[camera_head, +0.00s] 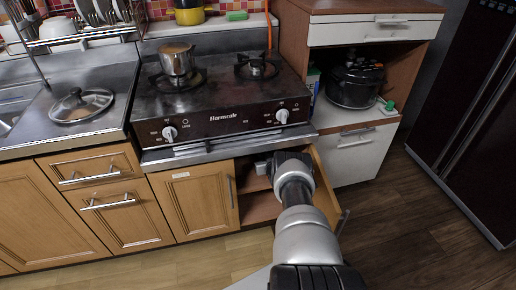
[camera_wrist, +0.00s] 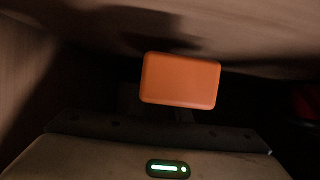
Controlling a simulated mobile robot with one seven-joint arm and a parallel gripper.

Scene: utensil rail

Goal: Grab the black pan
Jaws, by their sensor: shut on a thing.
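My gripper (camera_head: 263,168) is inside the open cabinet (camera_head: 262,207) under the stove, at the end of my forearm. My wrist hides most of the opening. In the wrist view an orange rounded block (camera_wrist: 180,80) shows close in front of the gripper body, with dark space around it. I cannot tell whether this block is a finger pad or a separate thing. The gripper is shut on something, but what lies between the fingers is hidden. I cannot make out a black pan clearly in either view.
The stove (camera_head: 222,103) carries a metal pot (camera_head: 177,60). A glass lid (camera_head: 80,104) lies on the left counter. A black cooker (camera_head: 355,82) sits in the right-hand shelf. The open cabinet door (camera_head: 327,190) stands beside my arm. Wooden floor is clear at right.

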